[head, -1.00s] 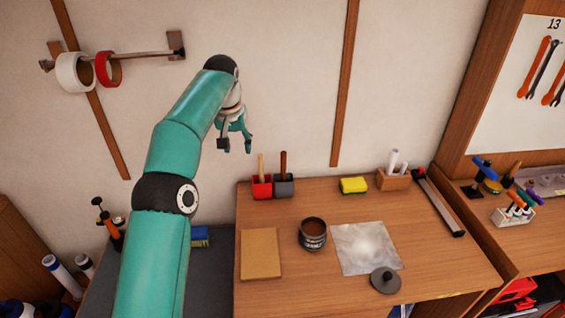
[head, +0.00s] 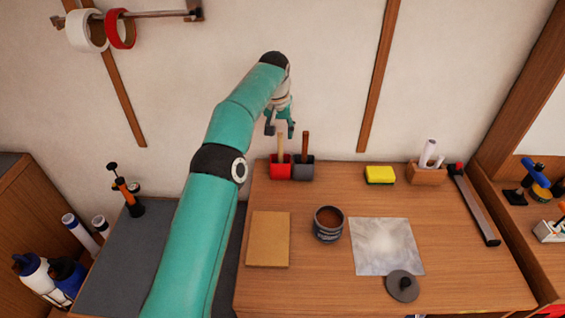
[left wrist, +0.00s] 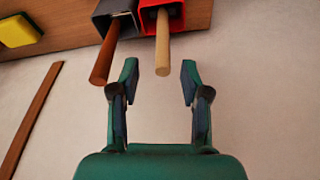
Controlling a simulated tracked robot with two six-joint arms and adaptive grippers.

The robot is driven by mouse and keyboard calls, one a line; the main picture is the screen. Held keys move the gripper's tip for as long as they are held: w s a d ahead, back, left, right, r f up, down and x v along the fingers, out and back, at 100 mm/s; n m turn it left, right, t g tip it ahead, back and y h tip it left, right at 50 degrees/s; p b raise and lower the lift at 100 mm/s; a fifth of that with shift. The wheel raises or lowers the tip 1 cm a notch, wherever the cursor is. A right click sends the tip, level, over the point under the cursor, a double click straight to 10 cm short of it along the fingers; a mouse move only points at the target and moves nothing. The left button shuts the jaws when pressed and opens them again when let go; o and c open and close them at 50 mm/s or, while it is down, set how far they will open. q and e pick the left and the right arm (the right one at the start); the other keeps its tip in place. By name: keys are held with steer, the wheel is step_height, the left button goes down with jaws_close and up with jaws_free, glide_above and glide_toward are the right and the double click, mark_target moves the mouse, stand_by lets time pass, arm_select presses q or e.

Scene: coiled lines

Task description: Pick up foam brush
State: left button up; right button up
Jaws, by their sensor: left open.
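Two brush-like handles stand in small holders at the table's back edge. A pale wooden handle (head: 281,146) rises from the red holder (head: 280,170), and a brown handle (head: 305,144) from the dark grey holder (head: 302,171). The handles' lower ends are hidden, so I cannot tell which is the foam brush. My left gripper (head: 280,131) is open and empty, just above the pale handle. In the left wrist view the pale handle (left wrist: 163,45) points toward the gap between my fingers, and the brown handle (left wrist: 107,55) lies to the left, outside them. My right gripper is not in view.
A yellow sponge (head: 380,174), a wooden block with white rolls (head: 427,174), a dark can (head: 328,223), a tan pad (head: 268,238) and a grey sheet (head: 388,247) are on the table. The wall stands close behind the holders.

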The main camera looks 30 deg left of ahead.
mark_target(281, 141)
arm_select(q)
steer(key=shift+a+f, duration=0.15)
steer(key=shift+f, duration=0.3)
steer(key=shift+p+x, duration=0.3)
steer(key=shift+x, duration=2.25)
steer(key=shift+w, duration=0.15)
jaws_close()
